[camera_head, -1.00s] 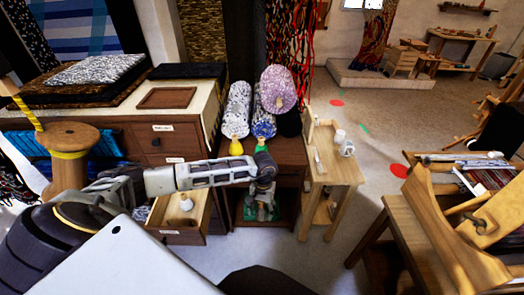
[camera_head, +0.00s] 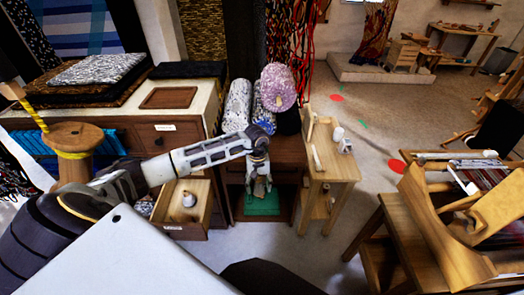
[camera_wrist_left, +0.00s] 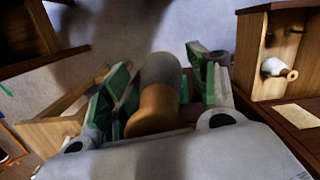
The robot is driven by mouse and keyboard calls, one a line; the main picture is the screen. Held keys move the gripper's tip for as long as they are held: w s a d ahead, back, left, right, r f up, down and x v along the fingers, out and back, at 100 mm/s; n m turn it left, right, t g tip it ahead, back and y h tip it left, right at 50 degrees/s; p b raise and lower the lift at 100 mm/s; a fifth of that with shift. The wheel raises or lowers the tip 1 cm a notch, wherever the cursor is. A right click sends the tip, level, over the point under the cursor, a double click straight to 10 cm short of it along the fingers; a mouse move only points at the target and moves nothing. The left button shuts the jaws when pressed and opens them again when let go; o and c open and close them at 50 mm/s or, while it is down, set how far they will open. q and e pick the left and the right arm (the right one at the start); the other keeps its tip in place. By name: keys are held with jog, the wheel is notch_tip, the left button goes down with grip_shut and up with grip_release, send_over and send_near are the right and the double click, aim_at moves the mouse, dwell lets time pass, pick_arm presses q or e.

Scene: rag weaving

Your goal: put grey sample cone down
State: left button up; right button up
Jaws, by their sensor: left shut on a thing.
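The grey sample cone (camera_wrist_left: 160,72) shows in the wrist view between my left gripper's two green-padded fingers, with an orange-brown end toward the camera. My left gripper (camera_head: 260,190) is shut on it. In the head view, the gripper points down above a green mat (camera_head: 262,206) in the low brown unit between the drawer cabinet and the small wooden stand. The cone cannot be made out there. My right gripper is not in view.
An open drawer (camera_head: 181,233) holding a pale cone (camera_head: 188,199) is left of the gripper. The wooden stand (camera_head: 342,168) with small white items is close on the right. A loom (camera_head: 450,225) stands farther right; floor between is clear.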

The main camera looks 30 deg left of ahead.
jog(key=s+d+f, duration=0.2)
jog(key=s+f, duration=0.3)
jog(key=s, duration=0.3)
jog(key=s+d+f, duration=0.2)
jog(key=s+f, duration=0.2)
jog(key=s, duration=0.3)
pick_arm(q)
jog(key=w+a+r+n+t, duration=0.1)
jog(key=w+r+n, duration=0.3)
jog(key=n, duration=1.3)
jog(key=shift+w+a+r+n+t, duration=0.4)
jog(key=shift+w+t, duration=0.05)
jog(key=shift+t, duration=0.05)
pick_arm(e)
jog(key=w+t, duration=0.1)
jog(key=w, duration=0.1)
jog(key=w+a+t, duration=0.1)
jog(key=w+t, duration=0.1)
pick_arm(q)
jog(key=shift+n, duration=0.5)
